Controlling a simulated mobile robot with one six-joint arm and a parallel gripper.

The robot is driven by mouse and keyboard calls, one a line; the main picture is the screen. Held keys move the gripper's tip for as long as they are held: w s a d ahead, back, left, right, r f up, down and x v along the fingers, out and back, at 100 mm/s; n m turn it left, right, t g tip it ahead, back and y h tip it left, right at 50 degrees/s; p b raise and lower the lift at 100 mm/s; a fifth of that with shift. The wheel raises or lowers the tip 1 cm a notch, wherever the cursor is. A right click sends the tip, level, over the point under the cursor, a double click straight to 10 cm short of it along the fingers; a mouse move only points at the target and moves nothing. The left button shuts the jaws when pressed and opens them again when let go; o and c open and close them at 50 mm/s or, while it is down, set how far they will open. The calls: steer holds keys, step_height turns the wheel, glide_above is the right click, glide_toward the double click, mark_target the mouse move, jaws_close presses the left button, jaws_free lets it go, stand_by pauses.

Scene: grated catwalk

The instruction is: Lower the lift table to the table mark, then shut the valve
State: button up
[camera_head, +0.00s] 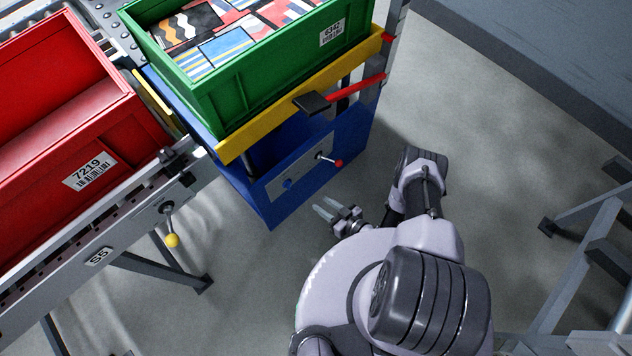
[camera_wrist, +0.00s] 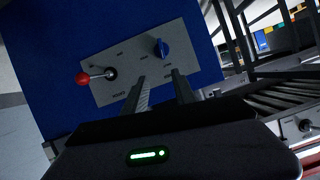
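The lift table has a blue base (camera_head: 330,172) and a yellow top edge (camera_head: 305,95), and bears a green crate (camera_head: 270,85). A grey panel (camera_head: 302,170) on its side carries a red-knobbed lever (camera_head: 337,163) and a small blue knob (camera_head: 287,184), probably the valve. In the wrist view the red knob (camera_wrist: 82,79) is at the left and the blue knob (camera_wrist: 161,48) is ahead of the fingers. My gripper (camera_head: 326,209) is open and empty, apart from the panel; its fingers (camera_wrist: 161,84) show a gap. The table mark is not clearly identifiable; a post (camera_head: 391,60) carries red parts.
A red crate (camera_head: 75,125) labelled 7219 sits on a roller conveyor (camera_head: 110,235) at the left, which has a yellow-knobbed lever (camera_head: 171,240). A red bar (camera_head: 355,88) with a black pad sticks out by the lift table. Grey framing (camera_head: 590,250) stands at the right. The floor between is clear.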

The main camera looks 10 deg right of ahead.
mark_target(291, 185)
steer(key=b+x, duration=0.2)
steer(key=x, duration=0.6)
steer(key=b+x, duration=0.2)
steer(key=x, duration=0.6)
steer(key=shift+s+a, duration=0.25)
steer(key=shift+a, duration=0.05)
jaws_close()
